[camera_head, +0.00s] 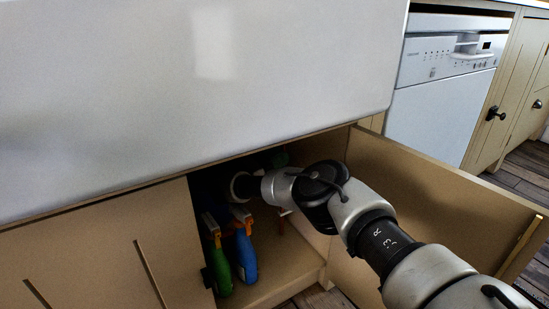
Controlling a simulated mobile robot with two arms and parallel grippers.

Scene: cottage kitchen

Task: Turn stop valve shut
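My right arm reaches from the lower right into the open cabinet (268,285) under the white sink (200,90). My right gripper (238,187) is deep in the dark opening, above and behind two spray bottles. Its fingers are lost in shadow, so I cannot see whether they are open or shut, or whether they touch anything. I cannot make out the stop valve; the dark back of the cabinet and my arm hide that area. My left gripper is not in view.
A green spray bottle (218,266) and a blue one (246,257) stand at the cabinet's left front. The open door (425,185) is on the right, behind my forearm. A closed panel (100,255) bounds the left. A white dishwasher (445,105) stands beyond.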

